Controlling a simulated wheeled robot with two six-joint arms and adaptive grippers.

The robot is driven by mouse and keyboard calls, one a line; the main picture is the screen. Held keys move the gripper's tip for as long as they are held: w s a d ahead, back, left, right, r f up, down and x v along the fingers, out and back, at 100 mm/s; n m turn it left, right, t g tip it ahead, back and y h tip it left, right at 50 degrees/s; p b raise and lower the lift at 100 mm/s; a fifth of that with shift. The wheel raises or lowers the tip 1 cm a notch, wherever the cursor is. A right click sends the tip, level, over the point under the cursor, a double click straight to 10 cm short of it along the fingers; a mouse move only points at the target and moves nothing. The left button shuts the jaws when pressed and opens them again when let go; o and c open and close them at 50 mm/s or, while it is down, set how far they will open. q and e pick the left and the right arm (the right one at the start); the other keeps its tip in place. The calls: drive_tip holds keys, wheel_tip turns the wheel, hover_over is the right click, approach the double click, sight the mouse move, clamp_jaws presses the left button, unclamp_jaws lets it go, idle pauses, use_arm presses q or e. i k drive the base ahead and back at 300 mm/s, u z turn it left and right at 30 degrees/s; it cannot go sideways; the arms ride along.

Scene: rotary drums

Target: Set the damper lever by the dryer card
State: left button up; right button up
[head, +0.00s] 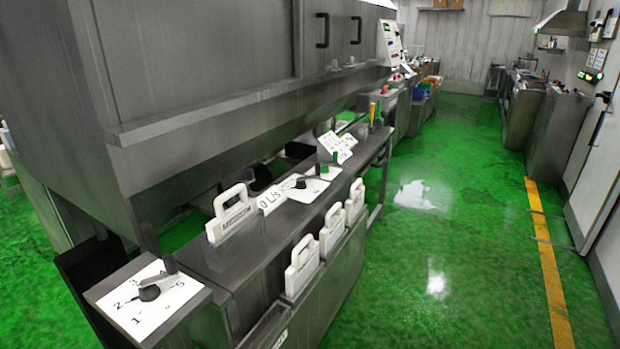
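A lever with a black hub (150,293) and a grey arm sits on a white numbered plate (166,312) at the near left end of the steel bench. The numbers 1, 2 and 3 show; others are hard to read. The lever arm points up and to the right. A second dark knob (300,184) stands on another white plate farther along, beside a sign reading "0 L/s" (271,199). White cards with small print (337,146) stand beyond it; I cannot tell which is the dryer card. Neither of my grippers is in view.
White handled holders stand on the bench (230,215) and along its front ledge (302,266). A large steel machine (200,60) overhangs the bench. The green floor (440,220) to the right is open, up to a yellow line (545,260).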

sight(301, 184)
drive_tip(key=z, duration=0.5)
drive_tip(key=i, duration=0.9)
drive_tip(key=z, duration=0.65)
drive_tip(key=i, duration=1.05)
drive_tip(key=u, duration=0.1)
